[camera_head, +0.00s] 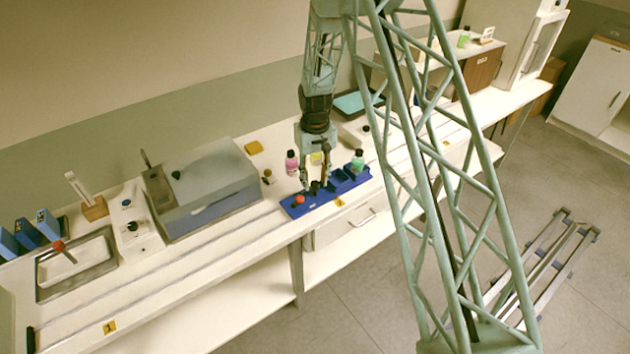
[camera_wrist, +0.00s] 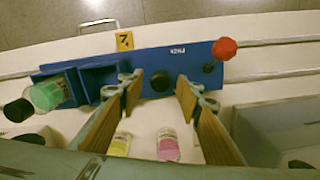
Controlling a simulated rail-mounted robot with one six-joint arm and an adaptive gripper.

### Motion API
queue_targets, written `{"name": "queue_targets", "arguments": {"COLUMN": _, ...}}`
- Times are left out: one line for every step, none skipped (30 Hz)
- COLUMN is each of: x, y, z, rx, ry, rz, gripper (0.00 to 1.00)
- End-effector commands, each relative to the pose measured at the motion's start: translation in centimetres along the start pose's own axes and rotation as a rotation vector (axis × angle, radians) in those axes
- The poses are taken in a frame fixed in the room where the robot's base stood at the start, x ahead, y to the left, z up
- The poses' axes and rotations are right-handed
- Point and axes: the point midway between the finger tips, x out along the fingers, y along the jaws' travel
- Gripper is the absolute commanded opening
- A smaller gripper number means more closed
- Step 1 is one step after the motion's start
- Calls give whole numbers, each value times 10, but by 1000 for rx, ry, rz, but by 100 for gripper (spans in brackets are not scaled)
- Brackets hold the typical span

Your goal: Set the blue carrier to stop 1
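The blue carrier (camera_head: 322,201) sits on the bench rail beside a yellow marker (camera_head: 340,202) that appears to read 2. It has a red knob (camera_head: 299,199) at its left end. The yellow marker reading 1 (camera_head: 109,327) is far left along the bench front.
A green bottle (camera_head: 357,163) stands at the carrier's right end. Pink (camera_head: 292,163) and yellow (camera_head: 317,158) bottles stand behind the carrier. A grey box-shaped device (camera_head: 205,188) and a sink-like tray (camera_head: 75,264) lie behind the rail to the left. The rail looks clear leftward.

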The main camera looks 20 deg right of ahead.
Motion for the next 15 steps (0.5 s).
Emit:
{"name": "queue_targets", "arguments": {"x": 1, "y": 0, "z": 0, "rx": 0, "ry": 0, "rz": 0, "gripper": 32}}
{"name": "queue_targets", "arguments": {"x": 1, "y": 0, "z": 0, "rx": 0, "ry": 0, "rz": 0, "gripper": 32}}
{"name": "queue_targets", "arguments": {"x": 1, "y": 0, "z": 0, "rx": 0, "ry": 0, "rz": 0, "gripper": 32}}
{"name": "queue_targets", "arguments": {"x": 1, "y": 0, "z": 0, "rx": 0, "ry": 0, "rz": 0, "gripper": 32}}
{"name": "queue_targets", "arguments": {"x": 1, "y": 0, "z": 0, "rx": 0, "ry": 0, "rz": 0, "gripper": 32}}
{"name": "queue_targets", "arguments": {"x": 1, "y": 0, "z": 0, "rx": 0, "ry": 0, "rz": 0, "gripper": 32}}
{"name": "queue_targets", "arguments": {"x": 1, "y": 0, "z": 0, "rx": 0, "ry": 0, "rz": 0, "gripper": 32}}
{"name": "queue_targets", "arguments": {"x": 1, "y": 0, "z": 0, "rx": 0, "ry": 0, "rz": 0, "gripper": 32}}
{"name": "queue_targets", "arguments": {"x": 1, "y": 0, "z": 0, "rx": 0, "ry": 0, "rz": 0, "gripper": 32}}
{"name": "queue_targets", "arguments": {"x": 1, "y": 0, "z": 0, "rx": 0, "ry": 0, "rz": 0, "gripper": 32}}
{"name": "queue_targets", "arguments": {"x": 1, "y": 0, "z": 0, "rx": 0, "ry": 0, "rz": 0, "gripper": 30}}
{"name": "queue_targets", "arguments": {"x": 1, "y": 0, "z": 0, "rx": 0, "ry": 0, "rz": 0, "gripper": 27}}
{"name": "queue_targets", "arguments": {"x": 1, "y": 0, "z": 0, "rx": 0, "ry": 0, "rz": 0, "gripper": 24}}
{"name": "queue_targets", "arguments": {"x": 1, "y": 0, "z": 0, "rx": 0, "ry": 0, "rz": 0, "gripper": 21}}
{"name": "queue_targets", "arguments": {"x": 1, "y": 0, "z": 0, "rx": 0, "ry": 0, "rz": 0, "gripper": 18}}
